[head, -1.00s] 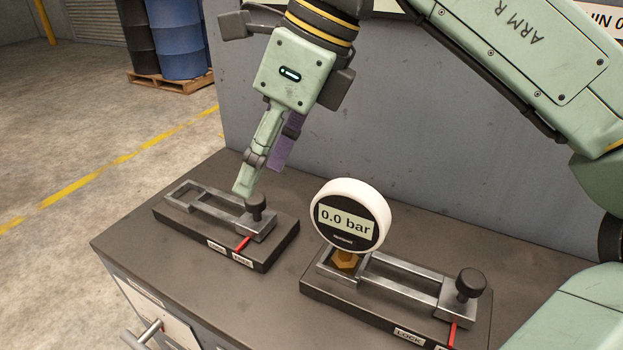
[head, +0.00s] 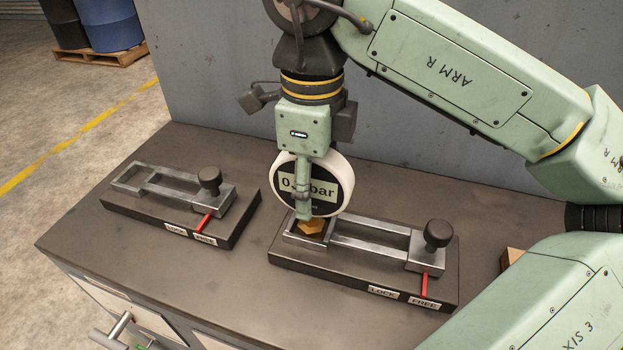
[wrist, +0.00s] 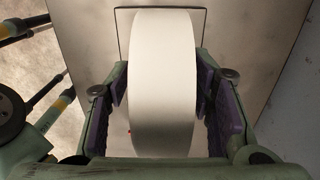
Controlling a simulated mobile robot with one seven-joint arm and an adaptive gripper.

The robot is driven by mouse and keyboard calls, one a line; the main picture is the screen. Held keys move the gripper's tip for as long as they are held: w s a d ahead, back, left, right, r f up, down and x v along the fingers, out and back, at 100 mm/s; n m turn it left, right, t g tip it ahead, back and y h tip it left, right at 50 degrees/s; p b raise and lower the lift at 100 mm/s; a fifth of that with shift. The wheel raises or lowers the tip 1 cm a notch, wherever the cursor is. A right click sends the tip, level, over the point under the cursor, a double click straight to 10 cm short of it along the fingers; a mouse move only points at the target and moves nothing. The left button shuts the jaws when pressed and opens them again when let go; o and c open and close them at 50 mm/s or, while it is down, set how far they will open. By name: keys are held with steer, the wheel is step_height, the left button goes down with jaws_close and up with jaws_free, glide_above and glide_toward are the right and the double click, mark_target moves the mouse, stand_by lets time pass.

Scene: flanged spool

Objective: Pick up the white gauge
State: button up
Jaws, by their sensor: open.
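The white gauge (head: 341,178) has a round white rim and a dark face reading in bar. It stands upright with its brass fitting (head: 312,227) in the left end of the right-hand metal fixture (head: 370,233). My gripper (head: 302,212) is at the gauge, pointing down, with one finger in front of the face and hiding part of the reading. In the wrist view the gauge's white rim (wrist: 163,80) fills the space between two purple-padded fingers. The fingers are open, one on each side of the gauge. A narrow gap shows at the right finger; contact at the left is unclear.
A second, empty fixture (head: 160,190) with a black knob and red lever stands to the left on the dark bench (head: 75,243). The right fixture's black knob (head: 438,235) and red lever, by LOCK and FREE labels, stand right of the gauge. A grey panel (head: 210,80) rises behind.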

steer(key=shift+f, duration=0.9)
steer(key=shift+c, duration=0.2)
jaws_close()
